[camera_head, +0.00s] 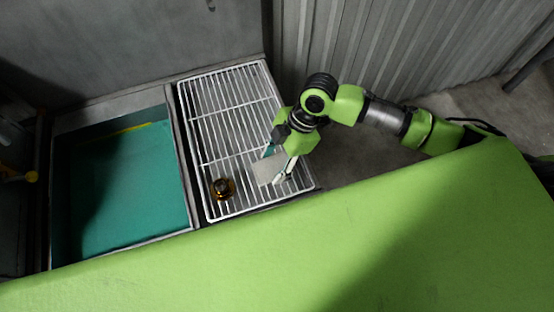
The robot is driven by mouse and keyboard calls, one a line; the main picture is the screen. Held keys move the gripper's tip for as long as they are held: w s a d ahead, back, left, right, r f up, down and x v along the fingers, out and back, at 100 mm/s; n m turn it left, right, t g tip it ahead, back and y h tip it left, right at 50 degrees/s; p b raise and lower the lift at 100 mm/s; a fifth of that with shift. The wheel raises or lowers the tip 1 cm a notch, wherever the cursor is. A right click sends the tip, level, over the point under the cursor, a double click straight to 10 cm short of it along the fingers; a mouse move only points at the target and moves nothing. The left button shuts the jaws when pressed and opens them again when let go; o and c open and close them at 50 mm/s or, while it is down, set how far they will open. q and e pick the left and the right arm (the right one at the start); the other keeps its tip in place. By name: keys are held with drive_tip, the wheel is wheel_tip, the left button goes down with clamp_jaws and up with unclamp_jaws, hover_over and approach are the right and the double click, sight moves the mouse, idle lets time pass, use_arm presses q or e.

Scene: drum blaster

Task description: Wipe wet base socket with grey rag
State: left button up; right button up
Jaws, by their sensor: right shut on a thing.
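A small dark and amber round thing (223,188), which may be the base socket, sits on the white wire rack near its front left corner. My right gripper (276,171) is over the front right part of the rack and points down. It is shut on a flat light grey piece, the grey rag (267,169), held to the right of the socket and apart from it. I cannot tell whether the rag touches the rack. Wetness on the socket is too small to make out. My left gripper is not in view.
The white wire rack (228,111) lies beside a sunken basin (130,185) with a teal bottom and a yellow strip at its back. A corrugated metal wall (370,50) stands behind. My green body fills the foreground. The left and back of the rack are clear.

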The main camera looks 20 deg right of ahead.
drive_tip(key=shift+w+d+p, duration=0.15)
drive_tip(key=shift+d+p, duration=0.05)
drive_tip(key=shift+d, duration=0.9)
drive_tip(key=shift+w+d+p, duration=0.15)
drive_tip(key=shift+d+p, duration=0.05)
drive_tip(key=shift+d, duration=0.9)
drive_tip(key=shift+a, duration=0.1)
drive_tip(key=shift+s+a+p, duration=0.15)
drive_tip(key=shift+a+p, duration=0.2)
drive_tip(key=shift+a, duration=0.75)
drive_tip(key=shift+s+a+p, duration=0.1)
drive_tip(key=shift+a+p, duration=0.25)
drive_tip(key=shift+a, duration=0.7)
drive_tip(key=shift+w+d, duration=0.15)
drive_tip(key=shift+d, duration=1)
drive_tip(key=shift+w+d, duration=0.1)
drive_tip(key=shift+d, duration=1)
drive_tip(key=shift+r+p, duration=0.1)
drive_tip(key=shift+p, duration=0.2)
